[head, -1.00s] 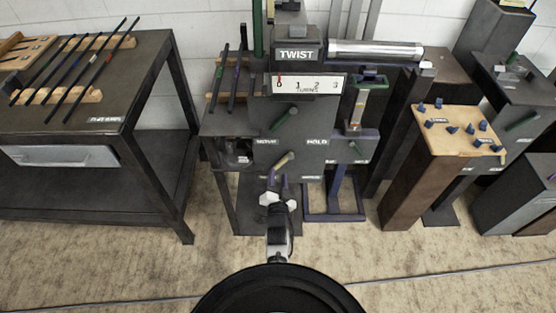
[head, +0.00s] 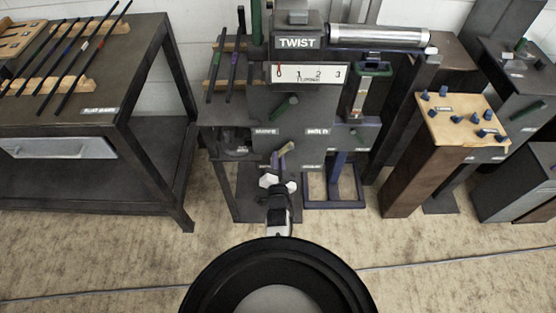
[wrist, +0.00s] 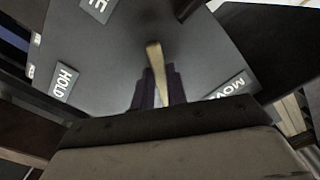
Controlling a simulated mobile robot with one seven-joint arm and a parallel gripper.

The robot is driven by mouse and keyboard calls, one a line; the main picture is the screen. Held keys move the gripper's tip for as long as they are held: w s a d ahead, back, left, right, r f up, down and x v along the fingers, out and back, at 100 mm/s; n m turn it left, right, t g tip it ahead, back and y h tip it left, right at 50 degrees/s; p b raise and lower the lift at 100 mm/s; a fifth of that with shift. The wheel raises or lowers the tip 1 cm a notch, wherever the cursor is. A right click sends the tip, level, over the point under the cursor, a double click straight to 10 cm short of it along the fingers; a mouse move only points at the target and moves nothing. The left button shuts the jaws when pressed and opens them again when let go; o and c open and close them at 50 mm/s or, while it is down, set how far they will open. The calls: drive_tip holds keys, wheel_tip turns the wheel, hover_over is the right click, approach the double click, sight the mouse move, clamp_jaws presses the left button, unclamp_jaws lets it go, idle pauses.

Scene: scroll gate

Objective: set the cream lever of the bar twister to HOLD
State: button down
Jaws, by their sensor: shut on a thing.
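The bar twister is a dark grey machine (head: 300,88) under a TWIST sign in the head view. Its cream lever (head: 289,147) is on the lower front panel, tilted up to the right; it also shows in the wrist view (wrist: 155,60). My gripper (head: 280,158), with purple fingers, is shut on the cream lever. In the wrist view the fingers (wrist: 158,88) stand on both sides of it. The lever's exact setting cannot be told.
A green lever (head: 287,107) sits above, over MOVE and HOLD labels. A dial strip (head: 310,75) shows a red mark near 0. A table with rods (head: 110,125) stands left. A pegged wooden stand (head: 465,125) is at right. Carpet in front is clear.

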sight(302, 150)
drive_tip(key=shift+d+f+n, duration=0.1)
drive_tip(key=shift+d+n, duration=0.05)
drive_tip(key=shift+n, duration=0.15)
drive_tip(key=d+n, duration=0.1)
drive_tip(key=n, duration=0.1)
drive_tip(key=d+n, duration=0.1)
drive_tip(key=n, duration=0.1)
drive_tip(key=d+n, duration=0.1)
drive_tip(key=n, duration=0.1)
drive_tip(key=shift+d+f, duration=0.3)
drive_tip(key=shift+f, duration=0.1)
drive_tip(key=d+n, duration=0.2)
drive_tip(key=n, duration=0.1)
drive_tip(key=shift+r+n, duration=0.15)
drive_tip(key=shift+n, duration=0.15)
drive_tip(key=shift+w+d+r+n, duration=0.1)
drive_tip(key=shift+d+r+n, duration=0.2)
drive_tip(key=shift+d+n, duration=0.45)
drive_tip(key=shift+d+r+n, duration=0.25)
drive_tip(key=shift+d+n, duration=0.1)
drive_tip(key=shift+n, duration=0.8)
drive_tip(key=c, duration=1.4)
unclamp_jaws()
drive_tip(key=shift+f, duration=0.1)
drive_tip(key=shift+f, duration=0.1)
